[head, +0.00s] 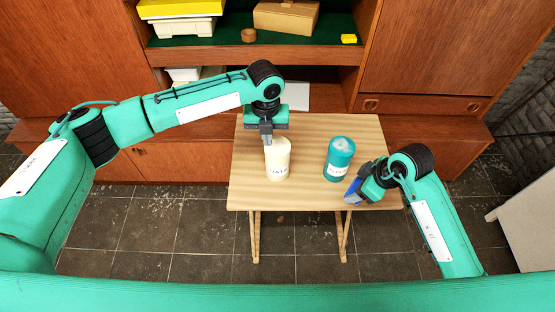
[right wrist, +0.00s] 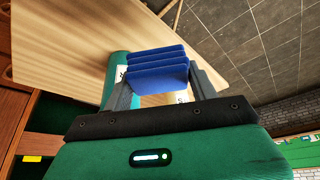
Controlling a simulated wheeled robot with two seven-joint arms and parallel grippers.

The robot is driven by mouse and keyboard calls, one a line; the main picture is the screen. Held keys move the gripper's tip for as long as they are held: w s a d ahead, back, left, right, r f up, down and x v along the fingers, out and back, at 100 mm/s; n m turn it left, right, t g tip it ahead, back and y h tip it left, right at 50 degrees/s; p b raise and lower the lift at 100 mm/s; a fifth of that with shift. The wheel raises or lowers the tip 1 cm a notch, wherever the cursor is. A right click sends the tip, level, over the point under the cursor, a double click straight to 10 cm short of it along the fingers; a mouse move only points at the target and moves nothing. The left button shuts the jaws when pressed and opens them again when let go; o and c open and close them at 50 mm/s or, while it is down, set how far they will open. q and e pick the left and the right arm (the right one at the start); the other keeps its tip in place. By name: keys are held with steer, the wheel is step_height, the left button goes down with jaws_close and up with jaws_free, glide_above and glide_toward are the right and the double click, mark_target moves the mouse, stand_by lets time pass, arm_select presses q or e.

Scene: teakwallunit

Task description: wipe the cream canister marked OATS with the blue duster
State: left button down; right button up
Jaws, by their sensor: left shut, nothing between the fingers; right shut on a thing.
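The cream canister (head: 278,160) stands upright on the small wooden table, its dark lettering facing front. My left gripper (head: 267,138) is shut and empty, pointing down at the canister's top rim at the back left; I cannot tell whether it touches. My right gripper (head: 354,192) is shut on the blue duster (head: 353,188) near the table's front right edge. The duster shows as several blue layers between the fingers in the right wrist view (right wrist: 158,72). It is apart from the cream canister, with the teal canister (head: 340,158) standing between them further back.
The teal canister also shows behind the duster in the right wrist view (right wrist: 118,68). The wooden table (head: 250,195) is otherwise clear. A teak wall unit (head: 415,50) stands behind, with a yellow block (head: 349,39), a brown ring (head: 248,35) and boxes (head: 286,17) on its shelf.

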arm_select(q)
steer(key=shift+f, duration=0.5)
arm_select(e)
steer(key=shift+f, duration=0.1)
arm_select(q)
steer(key=shift+r, duration=0.1)
step_height(320, 180, up, 6)
steer(key=p, duration=0.6)
arm_select(e)
step_height(320, 180, up, 6)
steer(key=shift+r, duration=0.1)
arm_select(q)
steer(key=shift+r, duration=0.2)
arm_select(e)
steer(key=shift+f, duration=0.2)
arm_select(q)
step_height(320, 180, up, 12)
steer(key=b, duration=0.2)
steer(key=shift+f, duration=0.2)
arm_select(e)
step_height(320, 180, down, 2)
steer(key=shift+f, duration=0.1)
